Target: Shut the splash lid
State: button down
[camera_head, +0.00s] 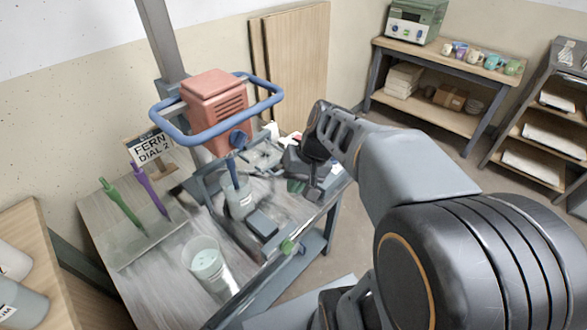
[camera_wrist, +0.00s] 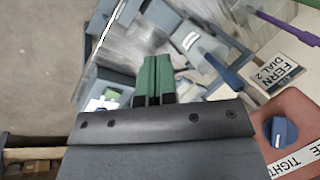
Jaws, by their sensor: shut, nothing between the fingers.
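My gripper (camera_head: 299,186) is shut and empty, with its green fingertips over the right side of the work table, right of the mixer stand. In the wrist view the green fingers (camera_wrist: 152,78) are together, pointing at the stand area. No lid is clearly distinguishable in the head view.
A clear bucket of pale glaze (camera_head: 207,262) stands at the table's front. Shelves (camera_head: 445,85) stand behind at right. Floor right of the table is open.

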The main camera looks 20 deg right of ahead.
jog(key=w+d+f+m+t+y+b, duration=0.2)
jog(key=w+d+f+y+b, duration=0.5)
jog(key=w+d, duration=0.15)
jog(key=w+d+f+m+t+y+b, duration=0.1)
jog(key=w+d+t+y+b, duration=0.15)
jog(key=d, duration=0.45)
jog(key=w+d+f+t+y+b, duration=0.1)
jog(key=d+f+t+b, duration=0.1)
jog(key=d+t, duration=0.3)
jog(key=w+a+g+b, duration=0.1)
jog(key=w+a, duration=0.3)
jog(key=a, duration=0.6)
jog(key=shift+a+b, duration=0.25)
jog(key=shift+b, duration=0.1)
jog(key=shift+f, duration=0.1)
